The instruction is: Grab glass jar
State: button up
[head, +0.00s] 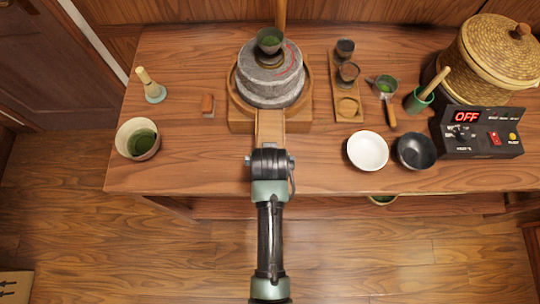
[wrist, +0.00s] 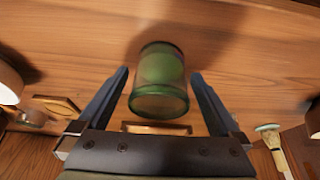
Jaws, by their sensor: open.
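A clear glass jar (wrist: 158,102) with green contents shows in the middle of the wrist view. My gripper (wrist: 160,74) is open, with one dark finger on each side of the jar in that view. A narrow gap shows between the jar and each finger, and nothing is held. I cannot tell how deep the jar sits between the fingers. In the head view I cannot make out the jar or the fingers; my arm covers the middle front of the table.
The wooden table (head: 200,178) carries a stone mill (head: 272,88) with a cup on top. A bowl of green powder (head: 138,139) and a whisk (head: 150,85) stand left. A white bowl (head: 367,151), black bowl (head: 416,152) and control box (head: 480,145) stand right.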

jog(key=c, duration=1.5)
jog(key=shift+c, duration=0.3)
jog(key=shift+r+b, duration=0.2)
jog(key=shift+b, duration=0.15)
